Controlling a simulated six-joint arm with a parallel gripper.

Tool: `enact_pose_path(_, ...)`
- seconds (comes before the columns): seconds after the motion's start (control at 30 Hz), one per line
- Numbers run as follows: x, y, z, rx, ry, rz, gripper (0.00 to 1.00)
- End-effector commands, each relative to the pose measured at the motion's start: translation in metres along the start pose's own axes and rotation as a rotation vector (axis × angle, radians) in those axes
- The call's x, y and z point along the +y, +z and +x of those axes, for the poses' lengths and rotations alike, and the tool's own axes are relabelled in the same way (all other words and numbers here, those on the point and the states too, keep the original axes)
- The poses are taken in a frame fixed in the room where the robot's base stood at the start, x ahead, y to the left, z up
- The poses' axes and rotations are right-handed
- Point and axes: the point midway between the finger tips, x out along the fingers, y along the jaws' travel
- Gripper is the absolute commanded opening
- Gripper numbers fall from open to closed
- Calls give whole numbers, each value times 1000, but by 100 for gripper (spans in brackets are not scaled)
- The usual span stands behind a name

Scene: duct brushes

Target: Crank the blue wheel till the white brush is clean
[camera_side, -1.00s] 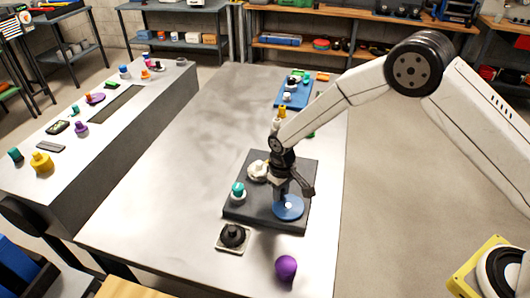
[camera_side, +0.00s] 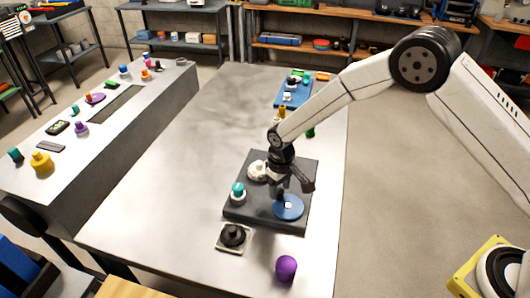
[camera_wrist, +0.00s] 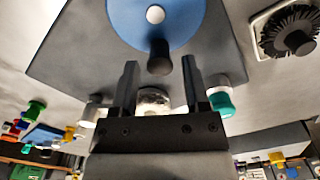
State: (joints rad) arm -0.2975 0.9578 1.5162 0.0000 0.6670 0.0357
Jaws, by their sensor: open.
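The blue wheel (camera_side: 289,208) lies flat on a dark base plate (camera_side: 262,214), its pale hub showing. In the wrist view the blue wheel (camera_wrist: 190,18) has a black handle (camera_wrist: 159,58) near its rim. The white brush (camera_side: 257,171) is on the same plate, behind the wheel; a whitish round thing (camera_wrist: 153,98) beyond my fingers in the wrist view is probably it. Its cleanness is too small to tell. My gripper (camera_side: 293,190) is open just above the wheel's far edge. In the wrist view the handle appears between the fingertips; contact cannot be told.
A teal-topped knob (camera_side: 238,192) stands on the plate's left. A blue tray with small parts (camera_side: 290,94) lies far back. The table's left and middle are clear.

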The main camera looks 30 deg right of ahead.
Motion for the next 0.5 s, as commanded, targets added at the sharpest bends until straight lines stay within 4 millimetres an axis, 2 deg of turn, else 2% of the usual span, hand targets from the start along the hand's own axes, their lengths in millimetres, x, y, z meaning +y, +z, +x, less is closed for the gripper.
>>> enact_pose_path(0.5, 0, 0, -30, 1, 0, 0, 59)
